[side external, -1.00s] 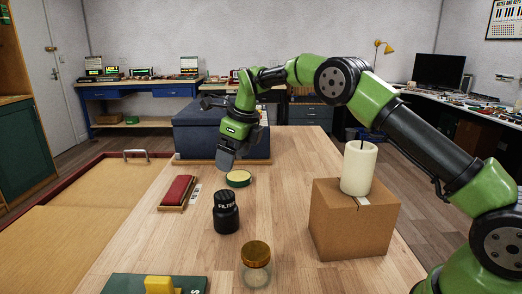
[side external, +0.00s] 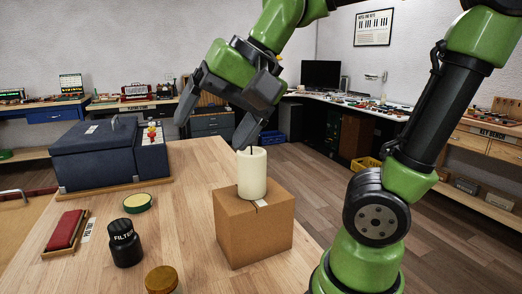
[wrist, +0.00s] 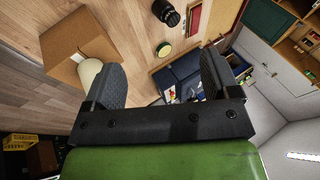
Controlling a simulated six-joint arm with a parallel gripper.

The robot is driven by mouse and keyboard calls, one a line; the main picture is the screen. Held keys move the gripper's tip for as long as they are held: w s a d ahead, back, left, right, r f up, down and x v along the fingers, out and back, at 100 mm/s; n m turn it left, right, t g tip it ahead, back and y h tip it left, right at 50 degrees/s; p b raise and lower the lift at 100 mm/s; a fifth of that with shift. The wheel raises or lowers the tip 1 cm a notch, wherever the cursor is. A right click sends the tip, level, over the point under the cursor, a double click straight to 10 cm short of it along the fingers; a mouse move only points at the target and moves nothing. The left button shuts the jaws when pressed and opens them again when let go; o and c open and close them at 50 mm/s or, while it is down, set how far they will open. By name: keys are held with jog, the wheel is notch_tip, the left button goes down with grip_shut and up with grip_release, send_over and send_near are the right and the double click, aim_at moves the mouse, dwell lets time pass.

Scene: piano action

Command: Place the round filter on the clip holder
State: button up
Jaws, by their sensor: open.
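The black round jar (side external: 125,243) has a white FILTER label and stands upright on the wooden table; it also shows in the wrist view (wrist: 168,14). No part clearly reads as a clip holder. A green-rimmed round tin (side external: 137,203) with a pale yellow top lies behind the jar. A cream cylinder with a dark wick (side external: 252,175) stands on a cardboard box (side external: 255,230). My gripper (side external: 214,127) is open and empty, raised beside the cylinder. One fingertip is close to the cylinder's top; I cannot tell whether they touch. In the wrist view the fingers (wrist: 160,75) are spread wide.
A red block on a wooden base (side external: 66,231) lies at left with a paper label beside it. A gold-lidded jar (side external: 162,280) is at the front edge of view. A dark blue case (side external: 95,152) stands at the back. The table's middle is clear.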

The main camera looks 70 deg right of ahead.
jog(key=s+f+n, duration=0.3)
jog(key=s+n, duration=0.2)
jog(key=s, duration=0.1)
jog(key=shift+s+a+t, duration=0.15)
jog(key=shift+s+t, duration=0.1)
jog(key=shift+t, duration=0.15)
dwell(0.7)
